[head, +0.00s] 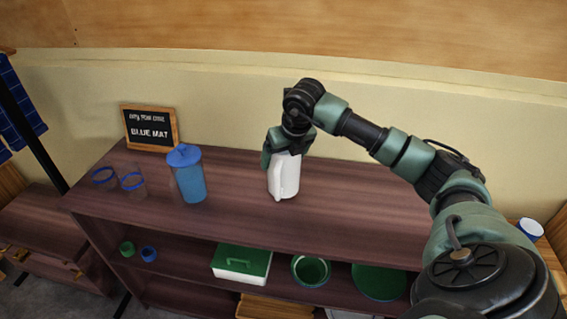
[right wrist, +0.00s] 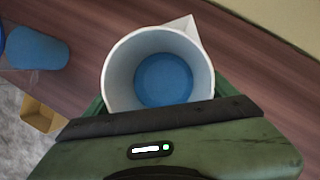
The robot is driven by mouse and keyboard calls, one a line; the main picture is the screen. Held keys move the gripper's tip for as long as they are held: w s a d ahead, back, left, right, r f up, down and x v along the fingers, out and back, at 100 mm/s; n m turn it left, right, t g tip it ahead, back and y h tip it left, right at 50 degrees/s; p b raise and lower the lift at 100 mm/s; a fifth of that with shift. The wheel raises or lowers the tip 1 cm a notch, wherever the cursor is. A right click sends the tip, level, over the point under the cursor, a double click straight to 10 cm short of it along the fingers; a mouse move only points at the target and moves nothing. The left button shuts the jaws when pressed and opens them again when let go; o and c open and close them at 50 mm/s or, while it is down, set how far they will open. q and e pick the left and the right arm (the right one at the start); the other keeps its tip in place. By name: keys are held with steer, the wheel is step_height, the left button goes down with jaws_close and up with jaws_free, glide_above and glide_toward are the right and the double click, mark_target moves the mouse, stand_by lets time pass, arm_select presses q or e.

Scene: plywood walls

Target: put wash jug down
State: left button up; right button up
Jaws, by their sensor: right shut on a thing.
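The wash jug (head: 285,178) is white and stands upright at the middle of the shelf unit's top. In the right wrist view I look down into the jug (right wrist: 205,75), which has a blue inside bottom and a pointed spout at its upper right. My right gripper (head: 284,150) comes from above and is shut on the jug's upper part. The jug's base appears at the wood surface; I cannot tell whether it touches. My left gripper is not in view.
On the brown shelf top (head: 340,215) stand a blue lidded pitcher (head: 190,180), two clear blue-rimmed glasses (head: 132,184) and a sign reading "BLUE MAT" (head: 150,128). The lower shelf holds a green-lidded box (head: 241,262) and a green bowl (head: 311,270). The top right of the jug is clear.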

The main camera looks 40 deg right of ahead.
steer(key=shift+f, duration=1.05)
steer(key=shift+f, duration=0.1)
steer(key=o, duration=1.9)
steer(key=shift+f, duration=0.1)
